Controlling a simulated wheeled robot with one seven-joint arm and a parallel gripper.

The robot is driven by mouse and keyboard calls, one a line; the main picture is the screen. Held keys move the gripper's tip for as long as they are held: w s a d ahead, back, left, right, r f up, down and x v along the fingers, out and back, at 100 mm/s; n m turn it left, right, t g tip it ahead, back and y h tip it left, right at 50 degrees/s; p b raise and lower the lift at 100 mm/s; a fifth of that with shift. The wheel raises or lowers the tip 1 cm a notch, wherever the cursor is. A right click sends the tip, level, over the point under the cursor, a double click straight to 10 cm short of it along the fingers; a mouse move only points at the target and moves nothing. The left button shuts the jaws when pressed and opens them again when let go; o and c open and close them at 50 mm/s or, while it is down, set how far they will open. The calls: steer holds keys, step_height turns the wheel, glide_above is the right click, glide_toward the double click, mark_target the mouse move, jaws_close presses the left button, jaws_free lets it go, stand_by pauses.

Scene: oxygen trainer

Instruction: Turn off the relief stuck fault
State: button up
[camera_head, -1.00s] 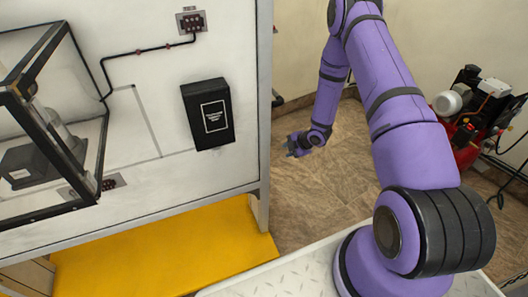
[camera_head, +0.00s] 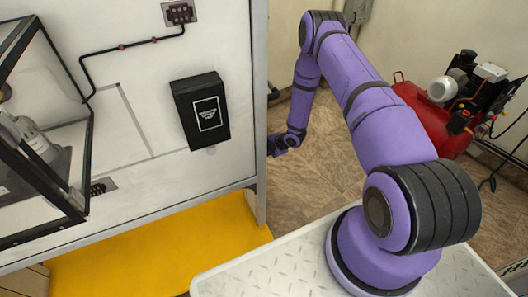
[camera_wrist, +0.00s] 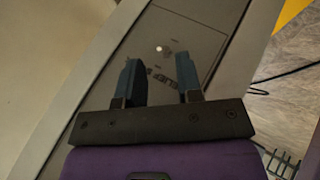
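The white trainer panel (camera_head: 135,120) fills the left of the head view. A black box with a white-outlined label (camera_head: 202,108) is mounted on it. No control readable as the relief stuck fault shows. My gripper (camera_head: 272,149) is beside the trainer's right edge, low over the floor in the picture. In the wrist view my gripper (camera_wrist: 160,82) is open, its two blue-grey fingers apart with nothing between them. Beyond the fingers is a dark glossy panel (camera_wrist: 200,38) in a grey frame, with small dark marks and one bright white spot. The marks are too small to read.
A black-framed clear case (camera_head: 75,150) stands out from the panel at left. A yellow base (camera_head: 150,255) lies below. A red compressor (camera_head: 435,120) stands at the right, with a black cable nearby.

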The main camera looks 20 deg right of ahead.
steer(key=shift+x, duration=1.25)
steer(key=shift+c, duration=0.5)
jaws_close()
steer(key=shift+d+f+m+t+y, duration=0.15)
steer(key=shift+f+m+t+y, duration=0.3)
steer(key=shift+y, duration=1)
steer(key=shift+d+f+m+t+y, duration=0.2)
steer(key=shift+f+m+y, duration=0.45)
steer(key=shift+y, duration=0.75)
steer(key=shift+d+f+m+t+y, duration=0.1)
steer(key=shift+f+m+t+y, duration=0.35)
steer(key=shift+y, duration=1)
steer(key=shift+f+m, duration=0.1)
steer(key=shift+m, duration=0.15)
